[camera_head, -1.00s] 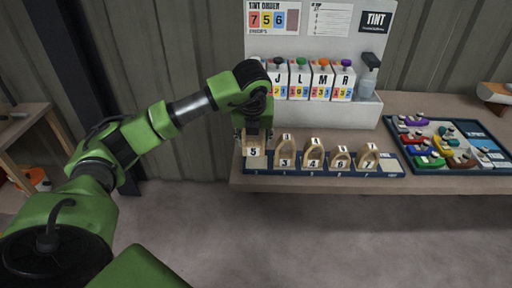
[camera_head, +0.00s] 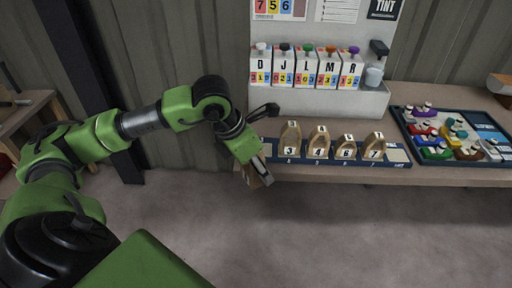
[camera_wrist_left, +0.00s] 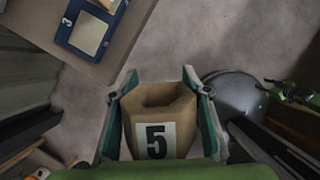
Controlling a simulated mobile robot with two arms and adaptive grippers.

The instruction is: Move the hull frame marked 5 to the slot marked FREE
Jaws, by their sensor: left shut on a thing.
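My left gripper (camera_wrist_left: 160,112) is shut on the hull frame marked 5 (camera_wrist_left: 160,120), a wooden ring with a white label, held between its two fingers. In the head view my left gripper (camera_head: 258,165) is tilted at the left end of the blue rack, and the held frame (camera_head: 261,176) is partly hidden by it. The blue rack (camera_head: 340,162) holds frames marked 3, 4, 6 and 7, upright in a row. A pale empty slot (camera_head: 397,154) is at its right end; its small label is too blurred to read.
A blue tray (camera_head: 413,146) of coloured pieces lies right of the rack.

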